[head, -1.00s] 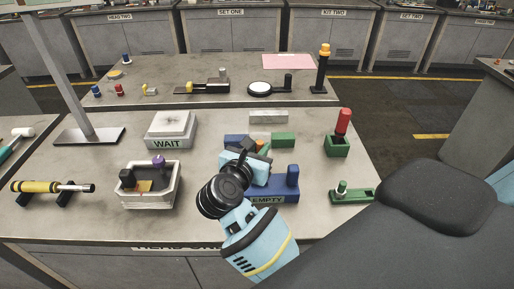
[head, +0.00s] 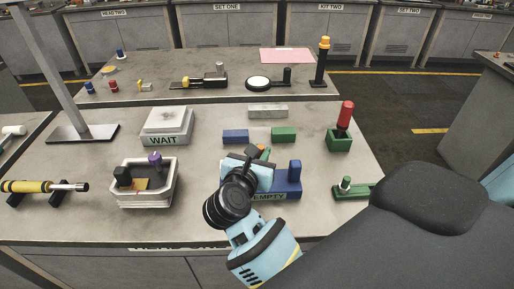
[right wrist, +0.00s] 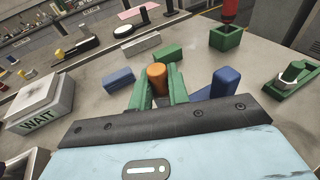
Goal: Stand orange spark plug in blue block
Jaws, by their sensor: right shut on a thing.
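The orange spark plug (right wrist: 157,76) stands roughly upright between the green fingers of my right gripper (right wrist: 158,88), which is shut on it. Its lower end is hidden by the gripper. In the head view my right gripper (head: 258,152) is over the back left of the blue block marked EMPTY (head: 284,187), which has an upright post at its right. The post also shows in the right wrist view (right wrist: 220,84). Whether the plug touches this block is hidden. A smaller plain blue block (head: 235,136) lies behind the gripper. My left gripper is not in view.
A green block (head: 284,135) and a grey block (head: 268,111) lie behind. A green holder with a red-topped piece (head: 339,142) and a low green fixture (head: 350,191) stand right. A WAIT stand (head: 165,137) and white bin (head: 145,193) are left.

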